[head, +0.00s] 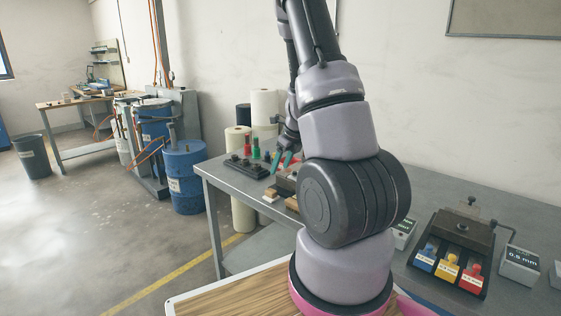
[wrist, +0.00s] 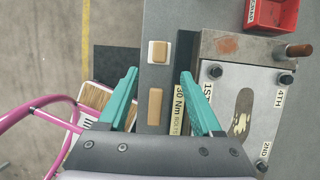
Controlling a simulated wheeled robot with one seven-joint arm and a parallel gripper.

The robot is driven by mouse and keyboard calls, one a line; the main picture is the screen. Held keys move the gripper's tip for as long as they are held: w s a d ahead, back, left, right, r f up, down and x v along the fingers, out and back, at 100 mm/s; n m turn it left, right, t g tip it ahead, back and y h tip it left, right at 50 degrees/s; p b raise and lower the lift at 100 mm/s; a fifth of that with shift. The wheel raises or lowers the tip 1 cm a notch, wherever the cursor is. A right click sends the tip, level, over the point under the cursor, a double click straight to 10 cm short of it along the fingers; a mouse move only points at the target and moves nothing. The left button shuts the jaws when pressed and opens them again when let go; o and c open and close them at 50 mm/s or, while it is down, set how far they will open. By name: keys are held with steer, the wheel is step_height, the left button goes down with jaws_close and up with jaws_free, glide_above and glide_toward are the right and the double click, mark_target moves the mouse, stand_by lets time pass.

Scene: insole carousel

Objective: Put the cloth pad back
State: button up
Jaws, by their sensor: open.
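I take the white square for the cloth pad, but cannot be sure. A second tan block (wrist: 155,106) lies nearer, between the fingers as seen from above. The white pad also shows in the head view (head: 268,199).
A bolted metal mould (wrist: 222,48) stands right of the gripper, beside a "30 Nm" label (wrist: 179,98). A red bin (wrist: 270,14) is farther back. In the head view a black peg rack (head: 247,168) and a coloured-tab fixture (head: 455,250) stand on the bench.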

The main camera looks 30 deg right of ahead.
steer(key=s+a+r+n+t+y, duration=0.1)
steer(key=s+a+r+n, duration=0.2)
steer(key=a+r+n, duration=0.5)
steer(key=s+a+r+n+y, duration=0.15)
steer(key=a+r+n, duration=0.25)
steer(key=r, duration=0.7)
steer(key=s+a+r+n+t+h, duration=0.1)
steer(key=s+a+r+n, duration=0.1)
steer(key=s+r+n, duration=0.3)
steer(key=s+a+r+n+h, duration=0.1)
steer(key=s+a+r+n, duration=0.2)
steer(key=s+r+n, duration=0.3)
steer(key=s+n, duration=0.5)
steer(key=s, duration=0.1)
steer(key=shift+s+r+t, duration=0.3)
steer(key=shift+s+t, duration=0.1)
